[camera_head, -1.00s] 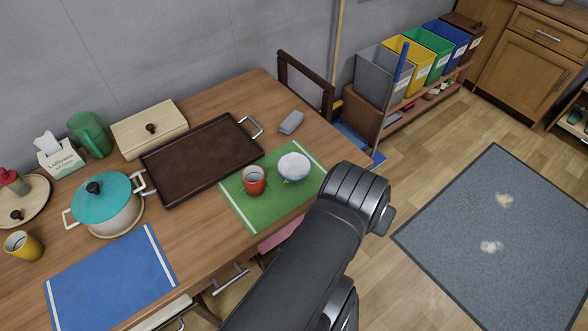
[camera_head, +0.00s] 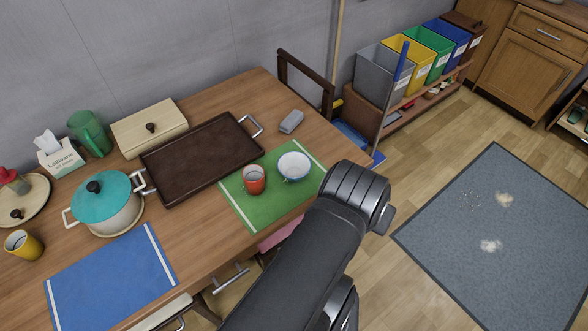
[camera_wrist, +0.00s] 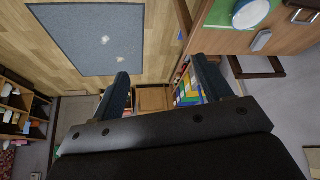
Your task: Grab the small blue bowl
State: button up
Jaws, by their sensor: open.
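The small bowl (camera_head: 294,167) is white inside with a blue pattern outside. It stands upright on the right part of the green placemat (camera_head: 250,208), close to the red cup (camera_head: 253,180). In the wrist view the bowl (camera_wrist: 252,13) shows at the top right, on the green mat. My gripper (camera_wrist: 160,88) is open with nothing between its two fingers; it points away from the table, over the floor. The bowl is well to the right of the fingers in the wrist view. In the head view my arm covers the near right area, and the gripper's fingers cannot be seen.
A brown tray (camera_head: 200,160), a grey box (camera_head: 291,121) and a teal-lidded pot (camera_head: 105,203) stand on the table. A dark chair (camera_head: 306,82) is at the table's far end. Coloured bins (camera_head: 385,75) stand beyond it. The floor around the grey rug (camera_head: 500,230) is open.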

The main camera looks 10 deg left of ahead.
jog(key=o, duration=0.5)
